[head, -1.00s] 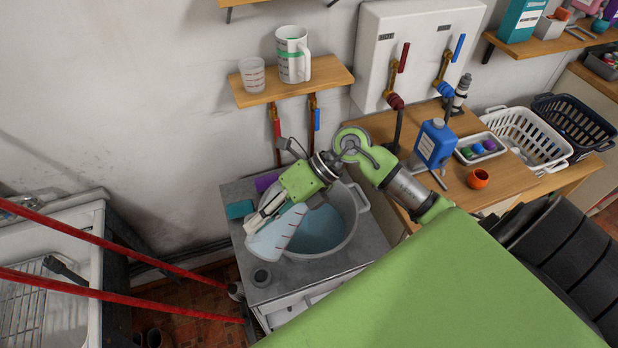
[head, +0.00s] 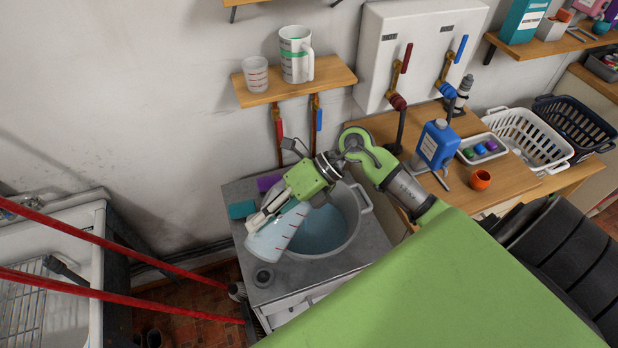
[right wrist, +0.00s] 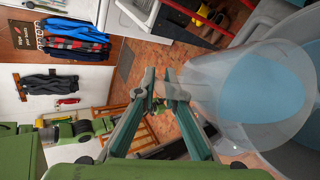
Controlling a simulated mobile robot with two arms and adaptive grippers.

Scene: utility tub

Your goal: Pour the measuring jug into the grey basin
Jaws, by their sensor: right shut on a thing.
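The measuring jug (head: 272,243) is clear with red marks and leans at the left side of the grey basin (head: 352,238). My right gripper (head: 258,221) is shut on the jug, seemingly at its handle, and partly covers it. The basin stands on a grey-topped stand and holds pale blue liquid. In the right wrist view the see-through jug (right wrist: 205,88) is right of the fingertips (right wrist: 158,88). A blue patch shows through it; I cannot tell whether that is liquid in the jug or in the basin. My left gripper is not in view.
A shelf (head: 330,84) above holds a clear cup (head: 255,75) and a white jug (head: 296,55). A blue bottle (head: 437,145) is on the right counter.

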